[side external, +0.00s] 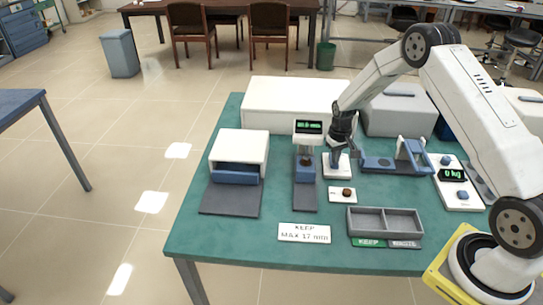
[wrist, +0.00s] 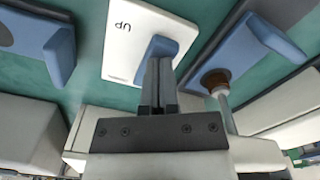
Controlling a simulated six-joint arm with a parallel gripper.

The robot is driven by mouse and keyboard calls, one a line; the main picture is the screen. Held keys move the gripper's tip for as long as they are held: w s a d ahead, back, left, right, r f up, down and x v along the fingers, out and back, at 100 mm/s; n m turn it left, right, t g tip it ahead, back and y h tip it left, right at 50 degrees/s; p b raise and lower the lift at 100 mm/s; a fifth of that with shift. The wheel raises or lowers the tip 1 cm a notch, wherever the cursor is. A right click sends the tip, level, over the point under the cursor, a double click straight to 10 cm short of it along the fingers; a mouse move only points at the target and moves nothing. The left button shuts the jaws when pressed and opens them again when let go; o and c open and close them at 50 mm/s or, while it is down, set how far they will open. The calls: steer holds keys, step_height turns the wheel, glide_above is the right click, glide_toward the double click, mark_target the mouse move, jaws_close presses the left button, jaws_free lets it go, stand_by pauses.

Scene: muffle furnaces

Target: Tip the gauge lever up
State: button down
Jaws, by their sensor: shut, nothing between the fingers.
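The gauge lever (wrist: 165,47) is a short blue block on a white plate (wrist: 122,45) marked "UP" in the wrist view. That plate also shows beside the gauge in the side view (side external: 329,166). My gripper (side external: 338,150) is low over the plate. Its closed, empty fingers (wrist: 160,62) are right at the lever; I cannot tell whether they touch it. The gauge (side external: 308,128) has a green display and a blue base. A brown disc (wrist: 214,78) sits on the base with the gauge's rod at it.
A furnace (side external: 239,150) stands left of the gauge. In front are a small plate with a brown disc (side external: 347,192), a grey two-part tray (side external: 384,209) and a "MAX 17 mm" sign (side external: 304,233). A blue fixture (side external: 411,156) and scale (side external: 455,180) stand right.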

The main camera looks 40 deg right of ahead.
steer(key=shift+f, duration=0.5)
stand_by(0.4)
steer(key=shift+r, duration=3.55)
steer(key=shift+s+a+r, duration=0.1)
steer(key=shift+a+r, duration=0.1)
steer(key=shift+a, duration=0.05)
steer(key=s+a+r+n+t, duration=0.1)
steer(key=s+a+r, duration=0.3)
steer(key=s+a, duration=0.5)
steer(key=s+a+r+n+t, duration=0.1)
steer(key=s+a+r+n, duration=0.1)
steer(key=s+a+r, duration=0.3)
steer(key=s+a, duration=0.3)
steer(key=s, duration=0.2)
steer(key=shift+s+a+r+t, duration=0.25)
steer(key=shift+s+a+t, duration=0.05)
steer(key=shift+a, duration=0.1)
